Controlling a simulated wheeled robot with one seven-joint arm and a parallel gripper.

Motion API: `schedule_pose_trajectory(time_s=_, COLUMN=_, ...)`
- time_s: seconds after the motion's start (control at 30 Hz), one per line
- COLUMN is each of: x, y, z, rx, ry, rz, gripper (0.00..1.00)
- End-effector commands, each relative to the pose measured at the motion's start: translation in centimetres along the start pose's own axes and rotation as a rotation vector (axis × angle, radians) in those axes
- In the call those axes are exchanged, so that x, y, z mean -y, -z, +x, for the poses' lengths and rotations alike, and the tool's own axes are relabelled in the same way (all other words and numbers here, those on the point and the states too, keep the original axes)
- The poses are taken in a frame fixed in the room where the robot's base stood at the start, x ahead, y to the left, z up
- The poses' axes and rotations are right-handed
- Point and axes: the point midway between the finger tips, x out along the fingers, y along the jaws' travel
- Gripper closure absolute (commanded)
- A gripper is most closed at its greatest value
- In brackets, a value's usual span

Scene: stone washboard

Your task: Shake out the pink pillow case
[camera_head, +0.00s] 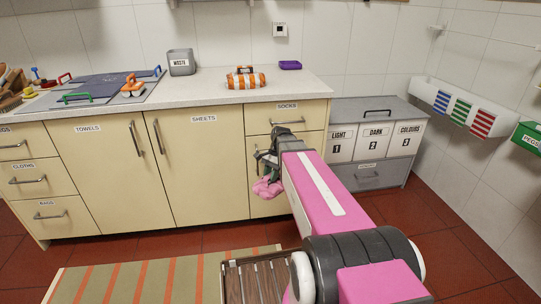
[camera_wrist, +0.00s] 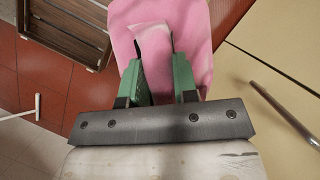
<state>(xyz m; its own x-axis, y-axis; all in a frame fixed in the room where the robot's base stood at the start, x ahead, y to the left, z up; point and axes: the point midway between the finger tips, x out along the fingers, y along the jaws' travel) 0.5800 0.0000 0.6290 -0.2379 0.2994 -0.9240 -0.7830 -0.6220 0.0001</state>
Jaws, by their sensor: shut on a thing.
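The pink pillow case (camera_wrist: 183,22) is soft cloth that hangs from my gripper (camera_wrist: 157,62) in the wrist view. The green fingers are shut on it, and a fold of cloth stands up between them. In the head view the pink pillow case (camera_head: 267,187) shows as a small bunched piece below my gripper (camera_head: 266,160), in front of the drawers under the counter. My arm hides part of this area, and the lower end of the cloth is not fully seen.
A slatted wooden crate (camera_head: 257,281) stands on the floor by the striped rug (camera_head: 150,277). The cream cabinet (camera_head: 203,170) is close behind my gripper. A grey laundry sorter (camera_head: 375,140) is at the right.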

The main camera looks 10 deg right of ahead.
Motion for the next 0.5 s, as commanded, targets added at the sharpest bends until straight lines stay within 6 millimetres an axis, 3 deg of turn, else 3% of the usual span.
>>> schedule_pose_trajectory(time_s=0.5, x=0.0, y=-5.2, z=-12.6, rx=-0.002, ry=0.003, rz=-0.001, gripper=0.99)
